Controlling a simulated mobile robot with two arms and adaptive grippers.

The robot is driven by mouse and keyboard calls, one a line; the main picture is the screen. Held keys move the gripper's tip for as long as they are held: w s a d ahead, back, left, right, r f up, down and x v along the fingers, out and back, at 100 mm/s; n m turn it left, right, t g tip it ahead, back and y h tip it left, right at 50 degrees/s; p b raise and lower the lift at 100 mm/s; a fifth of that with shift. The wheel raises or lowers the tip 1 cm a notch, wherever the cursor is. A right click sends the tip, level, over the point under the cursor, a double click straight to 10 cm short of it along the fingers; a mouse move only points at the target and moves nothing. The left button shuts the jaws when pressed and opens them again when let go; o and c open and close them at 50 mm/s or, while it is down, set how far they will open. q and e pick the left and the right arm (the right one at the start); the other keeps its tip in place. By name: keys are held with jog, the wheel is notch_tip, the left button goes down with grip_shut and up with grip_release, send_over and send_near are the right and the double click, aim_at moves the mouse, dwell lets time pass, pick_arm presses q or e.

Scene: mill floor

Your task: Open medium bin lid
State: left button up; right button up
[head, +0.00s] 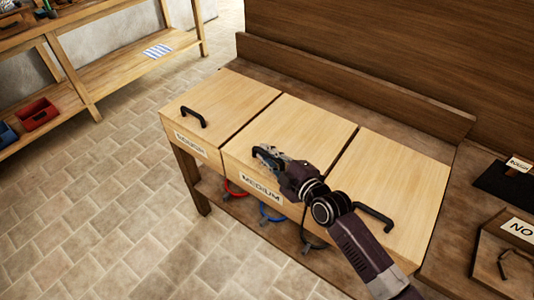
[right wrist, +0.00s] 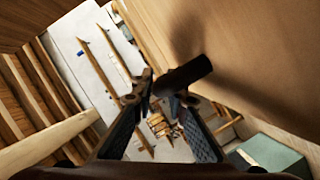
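The medium bin has a pale wooden lid (head: 312,126) and a front label (head: 261,188) reading MEDIUM. Its lid lies level with the lids beside it and looks closed. My right gripper (head: 265,156) is low over the left front part of this lid, at its dark handle, which it largely hides in the head view. In the right wrist view, the dark handle bar (right wrist: 184,76) crosses at the fingertips of my right gripper (right wrist: 164,95). The fingertips are close together, but whether they grip the bar is unclear. My left gripper is out of view.
A left bin (head: 225,103) and a right bin (head: 396,178), each with a black handle, flank the medium bin. A wooden backboard (head: 350,85) rises behind. Shelves with a red crate (head: 38,114) stand left. Tiled floor (head: 110,200) is clear in front.

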grip_shut()
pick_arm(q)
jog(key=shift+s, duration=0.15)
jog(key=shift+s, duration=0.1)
pick_arm(e)
jog(key=shift+r, duration=0.1)
